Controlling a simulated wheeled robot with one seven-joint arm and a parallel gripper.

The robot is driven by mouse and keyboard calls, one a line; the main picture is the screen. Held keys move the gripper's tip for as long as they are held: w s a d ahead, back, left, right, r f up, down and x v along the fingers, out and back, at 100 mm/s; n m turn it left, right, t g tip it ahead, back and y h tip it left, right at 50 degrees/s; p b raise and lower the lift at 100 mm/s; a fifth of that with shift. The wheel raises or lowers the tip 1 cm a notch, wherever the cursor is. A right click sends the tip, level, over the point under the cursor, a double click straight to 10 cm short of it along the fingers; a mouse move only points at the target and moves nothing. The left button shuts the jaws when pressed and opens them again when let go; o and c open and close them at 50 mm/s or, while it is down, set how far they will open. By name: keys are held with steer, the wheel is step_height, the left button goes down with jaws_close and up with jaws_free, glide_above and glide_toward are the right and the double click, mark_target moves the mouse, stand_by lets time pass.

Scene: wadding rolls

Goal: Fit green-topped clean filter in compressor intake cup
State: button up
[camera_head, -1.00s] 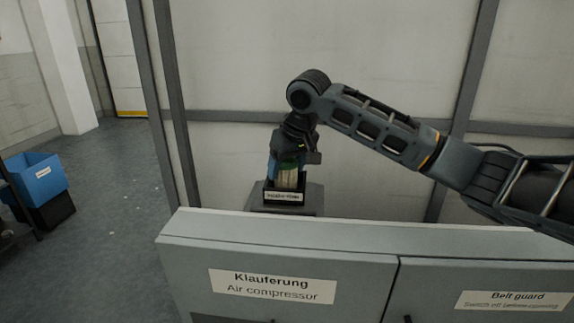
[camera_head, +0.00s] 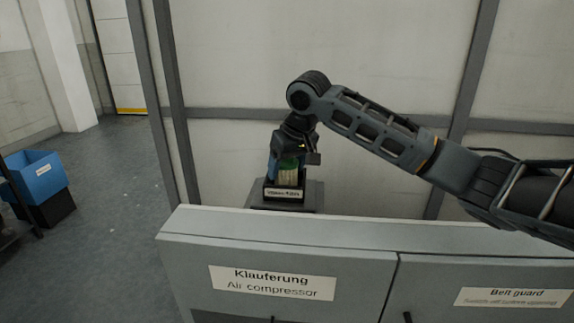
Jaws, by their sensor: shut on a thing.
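The green-topped filter (camera_head: 288,174) stands upright, with a pale pleated body under its green top. Its lower end is hidden behind the front wall of the dark intake cup (camera_head: 284,195), which bears a small white label. My gripper (camera_head: 290,160) points down from above and is shut on the filter's top. A blue part of the gripper shows at the filter's left side. Whether the filter touches the cup's floor cannot be seen.
The grey air compressor cabinet (camera_head: 300,237) fills the foreground, with the belt guard (camera_head: 480,270) at its right. A pale panelled wall (camera_head: 230,75) stands close behind the cup. A blue bin (camera_head: 38,176) on a black one stands at the far left. The floor between is clear.

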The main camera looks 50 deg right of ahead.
steer(key=shift+f, duration=0.2)
stand_by(0.5)
steer(key=o, duration=1.1)
steer(key=shift+c, duration=0.7)
steer(key=shift+o, duration=1)
steer(key=shift+r+p, duration=0.65)
steer(key=shift+p, duration=0.1)
steer(key=shift+r+p, duration=2.25)
steer(key=shift+r, duration=0.15)
steer(key=shift+f, duration=0.1)
